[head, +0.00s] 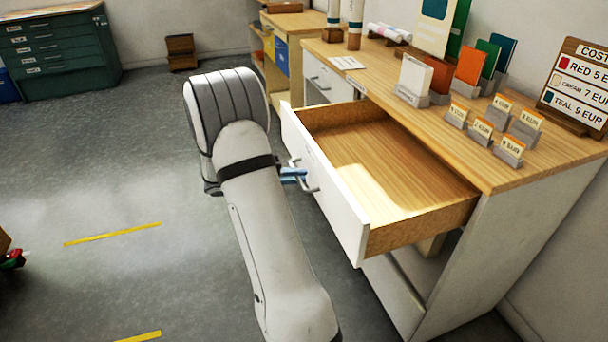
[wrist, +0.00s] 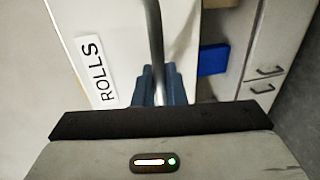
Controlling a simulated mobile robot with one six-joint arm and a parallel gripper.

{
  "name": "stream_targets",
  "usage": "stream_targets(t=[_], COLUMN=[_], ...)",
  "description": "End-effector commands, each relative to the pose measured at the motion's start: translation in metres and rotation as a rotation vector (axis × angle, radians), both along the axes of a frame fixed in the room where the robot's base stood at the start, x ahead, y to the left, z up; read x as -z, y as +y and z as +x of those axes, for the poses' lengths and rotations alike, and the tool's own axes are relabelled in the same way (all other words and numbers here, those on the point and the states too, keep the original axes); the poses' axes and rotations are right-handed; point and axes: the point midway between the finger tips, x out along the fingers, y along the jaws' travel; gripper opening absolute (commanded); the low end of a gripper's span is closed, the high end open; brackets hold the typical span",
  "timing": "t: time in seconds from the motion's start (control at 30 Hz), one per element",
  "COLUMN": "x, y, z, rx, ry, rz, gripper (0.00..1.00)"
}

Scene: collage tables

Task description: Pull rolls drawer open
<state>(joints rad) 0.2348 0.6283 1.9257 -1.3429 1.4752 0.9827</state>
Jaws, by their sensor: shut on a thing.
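The rolls drawer (head: 364,234) has a white front and a wooden inside, and it stands well out of the wooden-topped counter. Its inside is empty where I can see it. In the wrist view, the drawer front carries a white label reading ROLLS (wrist: 93,72). A grey metal bar handle (head: 309,184) is fixed to the front. My gripper (wrist: 160,86) has its blue fingers shut around the handle bar. In the head view, my arm hides most of the gripper, and a blue fingertip (head: 293,175) shows at the handle.
The countertop (head: 455,158) holds coloured cards in stands, small price tags and a price sign (head: 580,85). A second white drawer (head: 325,80) sits farther along, shut. A green cabinet (head: 60,50) stands at the back left. The grey floor left of my arm is mostly clear.

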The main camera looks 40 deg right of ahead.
Motion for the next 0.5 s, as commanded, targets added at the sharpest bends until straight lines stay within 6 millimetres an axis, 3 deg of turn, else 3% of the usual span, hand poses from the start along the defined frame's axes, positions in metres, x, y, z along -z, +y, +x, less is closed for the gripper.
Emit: stream_targets(t=[0.37, 0.4, 0.5], x=[0.0003, 0.0002, 0.0001], y=[-0.0096, -0.0099, -0.0103], z=[-0.0051, -0.0052, -0.0056], rx=[0.02, 0.02, 0.022], ry=[-0.003, -0.003, -0.003], rz=[0.001, 0.001, 0.0], gripper=[0.0, 0.13, 0.21])
